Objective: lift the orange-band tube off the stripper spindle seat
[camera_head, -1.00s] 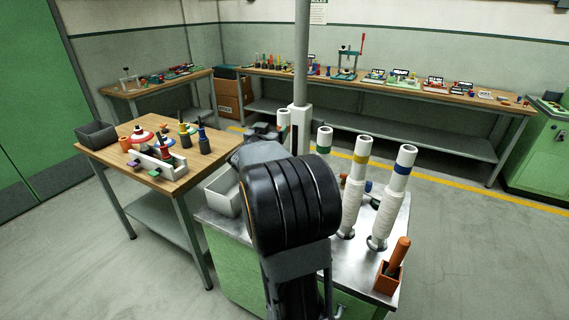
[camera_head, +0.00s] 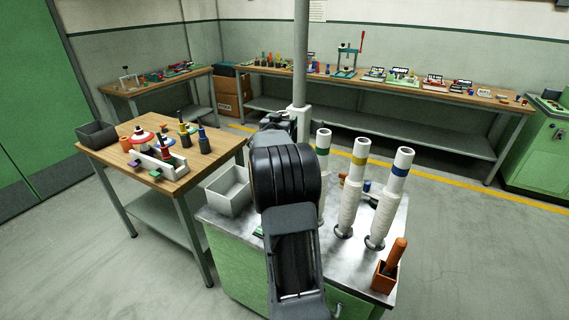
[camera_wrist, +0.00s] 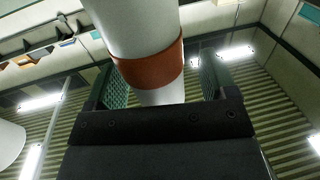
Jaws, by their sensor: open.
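The orange-band tube (camera_wrist: 148,35) is white, with a wide orange-brown band (camera_wrist: 152,67), and fills the upper middle of the wrist view. My gripper (camera_wrist: 163,80) is open, with one green ridged jaw pad on each side of the tube around the band's height. A gap shows on the right side; on the left, the pad is close to the tube and contact cannot be told. In the head view my arm covers the gripper and this tube. The spindle seat under the tube is not visible in either view.
Tubes with green (camera_head: 323,146), yellow (camera_head: 355,180) and blue (camera_head: 392,190) bands stand right of my arm on the metal-topped cart. An orange box with a handled tool (camera_head: 387,278) is at its front right. A grey bin (camera_head: 228,192) sits left.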

